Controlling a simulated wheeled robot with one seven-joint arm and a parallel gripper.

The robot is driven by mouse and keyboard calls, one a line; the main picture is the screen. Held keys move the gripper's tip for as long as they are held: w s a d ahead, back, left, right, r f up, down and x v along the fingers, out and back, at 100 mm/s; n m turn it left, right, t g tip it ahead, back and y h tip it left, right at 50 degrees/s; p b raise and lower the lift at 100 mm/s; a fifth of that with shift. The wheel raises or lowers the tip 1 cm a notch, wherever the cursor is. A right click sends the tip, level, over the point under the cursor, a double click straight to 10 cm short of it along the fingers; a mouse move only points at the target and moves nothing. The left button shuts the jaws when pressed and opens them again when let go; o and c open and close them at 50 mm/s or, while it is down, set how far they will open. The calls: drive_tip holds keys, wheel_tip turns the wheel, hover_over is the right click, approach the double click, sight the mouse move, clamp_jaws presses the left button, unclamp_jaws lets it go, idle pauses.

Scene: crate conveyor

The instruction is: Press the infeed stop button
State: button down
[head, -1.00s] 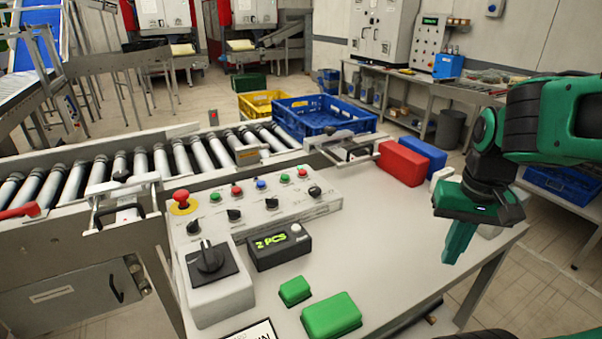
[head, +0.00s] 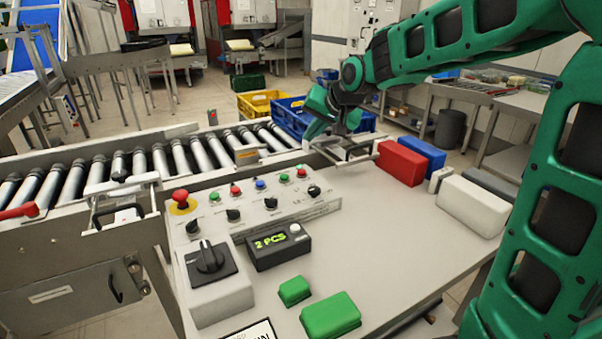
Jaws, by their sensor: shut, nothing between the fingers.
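The control panel (head: 325,205) stands on the table beside the conveyor. It carries a red mushroom button (head: 180,196) on a yellow base at its left end. A row of small buttons runs along it: a green button (head: 214,196), a red button (head: 235,190), a blue button (head: 260,184), another green button (head: 284,178) and another red button (head: 301,171). Their labels are too small to read, so I cannot tell which is the infeed stop. My gripper (head: 309,137) is shut and empty, pointing down above and behind the panel's right end, apart from the buttons.
Black knobs (head: 233,215) line the panel's front. A grey box with a rotary switch (head: 208,258) and a "2 PCS" display (head: 278,246) stand in front. Red (head: 401,162) and blue (head: 424,154) blocks lie right. Green blocks (head: 330,316) lie in front. The table's middle is clear.

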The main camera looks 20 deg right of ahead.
sight(304, 172)
drive_tip(key=shift+w+a+r, duration=0.35)
drive_tip(key=shift+w+a, duration=0.35)
drive_tip(key=shift+a, duration=0.05)
drive_tip(key=shift+f, duration=0.15)
drive_tip(key=shift+f, duration=4.3)
drive_tip(key=shift+s+f, duration=0.1)
drive_tip(key=shift+f, duration=0.7)
drive_tip(key=shift+r, duration=0.85)
drive_tip(key=shift+r, duration=0.1)
drive_tip(key=shift+r, duration=2.45)
